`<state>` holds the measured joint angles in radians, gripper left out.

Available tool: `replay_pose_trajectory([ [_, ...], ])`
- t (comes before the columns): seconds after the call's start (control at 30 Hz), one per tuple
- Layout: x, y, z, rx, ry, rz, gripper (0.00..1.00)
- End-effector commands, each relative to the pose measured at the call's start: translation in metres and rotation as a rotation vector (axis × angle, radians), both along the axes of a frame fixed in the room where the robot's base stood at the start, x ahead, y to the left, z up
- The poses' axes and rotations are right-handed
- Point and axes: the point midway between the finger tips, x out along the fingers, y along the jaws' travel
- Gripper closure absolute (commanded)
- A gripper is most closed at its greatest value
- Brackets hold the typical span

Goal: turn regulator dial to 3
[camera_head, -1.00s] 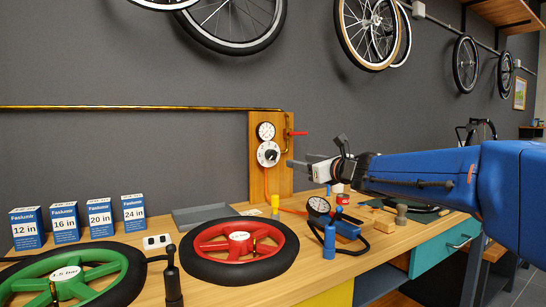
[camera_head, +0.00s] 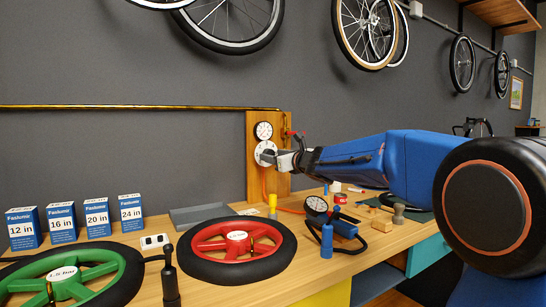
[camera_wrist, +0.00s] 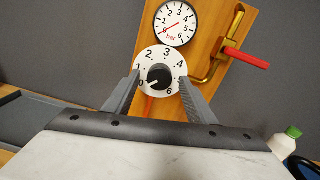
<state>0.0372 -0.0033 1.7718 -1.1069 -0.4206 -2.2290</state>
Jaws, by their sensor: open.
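The regulator dial (camera_wrist: 148,59) is a white disc with printed numbers and a black knob (camera_wrist: 160,76) at its middle. The white mark on the knob points to the lower left, near 0. In the wrist view my gripper (camera_wrist: 159,78) is open, with one finger on each side of the knob, over the dial face. I cannot tell whether the fingers touch the knob. In the head view the dial (camera_head: 262,148) is partly hidden behind my gripper (camera_head: 271,157).
A brass valve with a red handle (camera_wrist: 247,58) stands to the right. A red wheel (camera_head: 210,245) and a hand gauge (camera_head: 316,205) lie on the bench below.

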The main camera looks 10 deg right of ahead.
Motion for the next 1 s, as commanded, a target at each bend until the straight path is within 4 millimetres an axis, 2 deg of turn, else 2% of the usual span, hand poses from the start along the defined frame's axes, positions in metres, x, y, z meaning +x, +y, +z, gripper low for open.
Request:
replay_pose_trajectory([
  [0.13,0.0076,0.0031,0.0001,-0.001,0.000,0.001,0.49],
  [0.43,0.0090,0.0035,0.0001,0.000,0.000,0.000,0.49],
  [0.47,0.0091,0.0035,0.0000,0.000,0.000,0.000,0.54],
  [0.6,0.0090,0.0035,0.0000,0.000,0.000,0.000,0.87],
  [0.63,0.0090,0.0035,0.0000,0.000,0.000,0.000,0.90],
  [1.0,0.0090,0.0035,0.0000,0.048,0.016,0.000,0.90],
])
